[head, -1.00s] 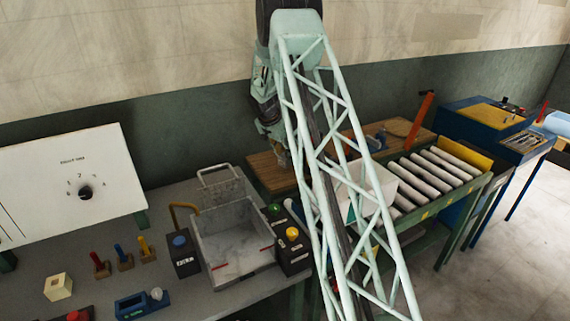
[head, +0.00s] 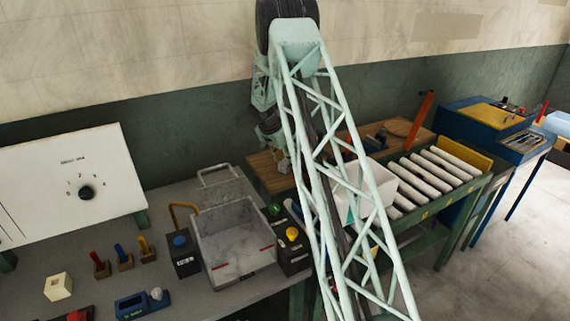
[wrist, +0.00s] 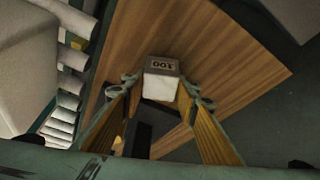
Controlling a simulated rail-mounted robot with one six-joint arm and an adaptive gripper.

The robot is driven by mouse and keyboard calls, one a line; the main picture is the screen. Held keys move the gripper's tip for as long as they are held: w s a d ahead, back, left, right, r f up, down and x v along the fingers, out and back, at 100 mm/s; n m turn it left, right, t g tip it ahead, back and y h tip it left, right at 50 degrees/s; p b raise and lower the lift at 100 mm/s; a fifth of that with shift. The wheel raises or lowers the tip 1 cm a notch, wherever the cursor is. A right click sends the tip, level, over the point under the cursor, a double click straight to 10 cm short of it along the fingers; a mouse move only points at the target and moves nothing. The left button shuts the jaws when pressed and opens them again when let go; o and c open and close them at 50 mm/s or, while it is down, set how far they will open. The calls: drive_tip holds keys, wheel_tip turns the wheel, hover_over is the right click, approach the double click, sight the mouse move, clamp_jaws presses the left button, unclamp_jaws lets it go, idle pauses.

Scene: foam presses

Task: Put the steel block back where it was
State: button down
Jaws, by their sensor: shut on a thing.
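The steel block (wrist: 161,80) is a small grey block with dark number markings on its top face, at the centre of the wrist view. My gripper (wrist: 160,90) is shut on it, with a finger on each side. The wooden bench top (wrist: 225,45) lies below and behind the block; I cannot tell whether the block touches it. In the head view my gripper (head: 283,163) is small, over the wooden bench top (head: 262,172), partly beside my lattice arm. The block cannot be made out there.
A grey tray (head: 235,262) stands on the left table between two button boxes. The wrist view shows rollers (wrist: 66,101) at left and a dark object (wrist: 138,138) near my fingers.

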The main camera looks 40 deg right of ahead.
drive_tip(key=c, duration=2)
unclamp_jaws()
drive_tip(key=shift+c, duration=0.2)
drive_tip(key=shift+r, duration=0.1)
drive_tip(key=v, duration=1.2)
drive_tip(key=shift+a, duration=0.1)
